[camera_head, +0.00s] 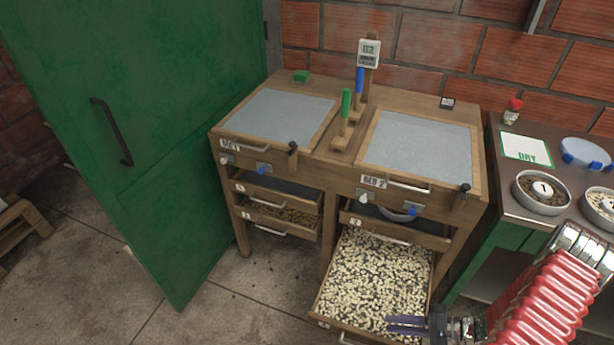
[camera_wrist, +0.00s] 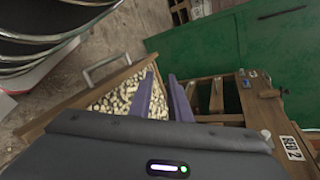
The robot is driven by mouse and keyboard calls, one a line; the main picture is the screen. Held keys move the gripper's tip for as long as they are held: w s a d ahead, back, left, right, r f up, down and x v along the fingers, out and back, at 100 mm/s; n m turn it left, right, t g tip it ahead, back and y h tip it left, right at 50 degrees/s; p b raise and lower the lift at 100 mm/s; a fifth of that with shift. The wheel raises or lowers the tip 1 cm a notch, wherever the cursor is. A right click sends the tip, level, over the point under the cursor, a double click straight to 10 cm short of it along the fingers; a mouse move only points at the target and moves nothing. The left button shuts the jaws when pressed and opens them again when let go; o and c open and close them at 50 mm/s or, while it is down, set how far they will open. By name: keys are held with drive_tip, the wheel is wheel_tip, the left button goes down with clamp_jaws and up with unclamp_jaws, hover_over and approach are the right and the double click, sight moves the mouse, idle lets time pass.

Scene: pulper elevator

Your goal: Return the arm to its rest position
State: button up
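My gripper (camera_head: 390,325) is at the bottom of the head view, over the front right part of a pulled-out drawer of pale beans (camera_head: 375,280). Its two purple fingers point left and are apart. The wrist view shows the same gripper (camera_wrist: 161,78) with a gap between the fingers and nothing held there. The beans (camera_wrist: 120,97) lie beyond and left of the fingers in that view. My arm, in a red ribbed sleeve, comes in from the lower right of the head view.
A wooden two-bed bench (camera_head: 321,150) stands at the wall. A green door (camera_head: 150,150) is on the left. A dark table (camera_head: 515,205) on the right holds a "DRY" card (camera_head: 526,148), bowls (camera_head: 541,190) and a blue-handled scoop or dish (camera_head: 586,154). Floor at front left is clear.

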drive_tip(key=w+a+r+n+g+h, duration=0.2)
drive_tip(key=r+n+g+h, duration=0.1)
drive_tip(key=r, duration=1)
drive_tip(key=w+a+r+n+g+h, duration=0.2)
drive_tip(key=r+n+h, duration=0.1)
drive_tip(key=r, duration=1.1)
drive_tip(key=s+a+r+n+t+h, duration=0.1)
drive_tip(key=s+a+r+t+h, duration=0.1)
drive_tip(key=r, duration=0.5)
drive_tip(key=s+a+r+n+t+h, duration=0.1)
drive_tip(key=s+a+r+t+h, duration=0.1)
drive_tip(key=s+r, duration=0.3)
drive_tip(key=s+a+r+n+t+h, duration=0.1)
drive_tip(key=s+a+r+t+h, duration=0.1)
drive_tip(key=r, duration=0.8)
drive_tip(key=shift+s+a+r+h, duration=0.2)
drive_tip(key=shift+s+a+h, duration=0.2)
drive_tip(key=shift+s+a, duration=0.35)
drive_tip(key=shift+s+d, duration=0.1)
drive_tip(key=shift+d, duration=0.15)
